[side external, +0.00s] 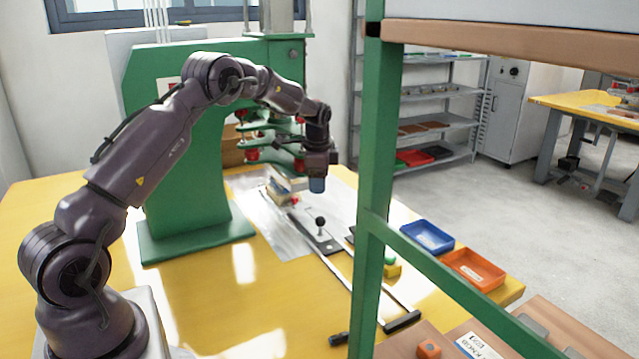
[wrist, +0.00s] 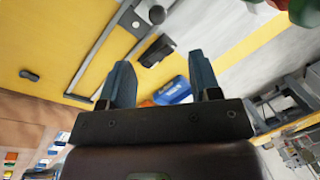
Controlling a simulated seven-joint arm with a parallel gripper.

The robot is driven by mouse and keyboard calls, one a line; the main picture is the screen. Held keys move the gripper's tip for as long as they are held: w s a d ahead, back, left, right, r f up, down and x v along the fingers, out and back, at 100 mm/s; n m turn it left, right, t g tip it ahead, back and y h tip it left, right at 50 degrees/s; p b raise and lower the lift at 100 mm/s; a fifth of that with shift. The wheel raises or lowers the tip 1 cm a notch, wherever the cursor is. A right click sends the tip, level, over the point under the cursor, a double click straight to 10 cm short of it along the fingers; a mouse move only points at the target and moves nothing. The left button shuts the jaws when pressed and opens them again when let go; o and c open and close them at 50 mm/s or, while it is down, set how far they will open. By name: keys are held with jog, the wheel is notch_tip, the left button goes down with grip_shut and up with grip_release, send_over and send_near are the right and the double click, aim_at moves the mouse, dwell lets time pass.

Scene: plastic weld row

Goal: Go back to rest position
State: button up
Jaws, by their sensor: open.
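My gripper (side external: 317,184) hangs pointing down from my raised, bent arm, in front of the green machine and above the yellow table. In the wrist view my gripper (wrist: 159,73) shows its two blue fingers spread well apart, with nothing held between them. A dark ball-headed lever (side external: 320,223) stands on a plate on the table below the gripper. Its ball also shows near the top of the wrist view (wrist: 156,15).
The green machine (side external: 175,165) stands behind my arm on the yellow table (side external: 205,305). A green post (side external: 369,185) crosses the right foreground. A blue tray (side external: 428,236) and an orange tray (side external: 474,269) sit toward the right edge. The table's left front is clear.

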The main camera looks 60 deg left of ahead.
jog(key=s+d+r+n+t, duration=0.1)
jog(key=s+d+r+n, duration=0.1)
jog(key=s+d+r, duration=0.4)
jog(key=s+d+r+n+t+h, duration=0.1)
jog(key=s+d+r, duration=0.4)
jog(key=s+d, duration=0.7)
jog(key=s+d+r+n+t, duration=0.2)
jog(key=s+d+r, duration=0.4)
jog(key=s+d, duration=0.4)
jog(key=shift+s+r+n+h, duration=0.35)
jog(key=shift+s+n+h, duration=0.1)
jog(key=shift+n, duration=0.45)
jog(key=shift+d, duration=0.1)
